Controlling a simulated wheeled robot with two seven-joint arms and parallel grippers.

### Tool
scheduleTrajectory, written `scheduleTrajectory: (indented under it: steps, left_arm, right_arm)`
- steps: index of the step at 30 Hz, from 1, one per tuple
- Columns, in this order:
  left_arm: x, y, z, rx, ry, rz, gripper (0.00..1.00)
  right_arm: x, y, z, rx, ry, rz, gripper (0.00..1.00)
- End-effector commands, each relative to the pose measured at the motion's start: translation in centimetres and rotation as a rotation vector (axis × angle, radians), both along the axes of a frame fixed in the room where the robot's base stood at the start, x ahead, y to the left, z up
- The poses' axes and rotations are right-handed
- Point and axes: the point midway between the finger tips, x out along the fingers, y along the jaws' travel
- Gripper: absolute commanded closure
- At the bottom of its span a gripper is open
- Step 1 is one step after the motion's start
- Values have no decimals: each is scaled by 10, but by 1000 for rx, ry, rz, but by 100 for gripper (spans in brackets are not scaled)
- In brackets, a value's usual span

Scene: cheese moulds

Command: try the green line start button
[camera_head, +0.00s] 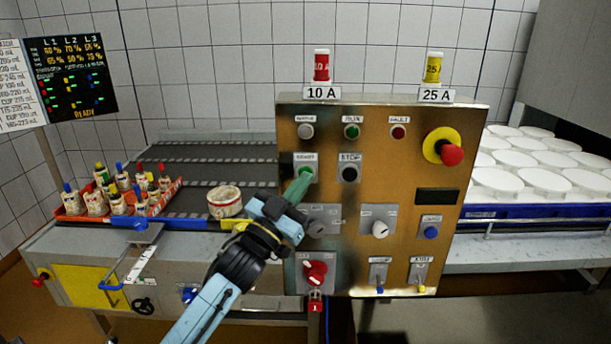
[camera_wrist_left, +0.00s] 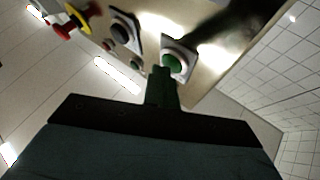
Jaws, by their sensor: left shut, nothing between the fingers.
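The green start button (camera_head: 306,173) sits on a grey plate at the left of the brassy control panel (camera_head: 400,190). Its round green face also shows in the left wrist view (camera_wrist_left: 173,64). My left gripper (camera_head: 303,178) is shut and empty, its green fingers pointing up at the button. In the left wrist view the fingertips (camera_wrist_left: 161,72) are right beside the button's lower left edge. I cannot tell whether they touch it. The black stop button (camera_head: 349,173) is just to the right. My right gripper does not show.
A red mushroom button on a yellow ring (camera_head: 443,147) is at the panel's upper right. A red rotary switch (camera_head: 315,271) and a white knob (camera_head: 380,229) are lower. A tub (camera_head: 225,202) stands on the conveyor at left, near an orange tray of bottles (camera_head: 70,211). White moulds (camera_head: 497,182) fill the right.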

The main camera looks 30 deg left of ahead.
Motion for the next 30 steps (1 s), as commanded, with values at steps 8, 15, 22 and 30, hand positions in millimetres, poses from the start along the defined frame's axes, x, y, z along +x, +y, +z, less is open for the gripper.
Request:
scheduleTrajectory:
  steps: [8,15,22,30]
  left_arm:
    - [-9,-5,0,-1,3,1,100]
    - [-16,-9,-1,0,2,1,100]
    - [-16,-9,-1,0,1,1,100]
    - [-35,-21,1,-1,1,1,100]
  right_arm:
    - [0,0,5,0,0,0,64]
    - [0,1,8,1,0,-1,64]
    - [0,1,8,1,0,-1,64]
    - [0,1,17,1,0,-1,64]
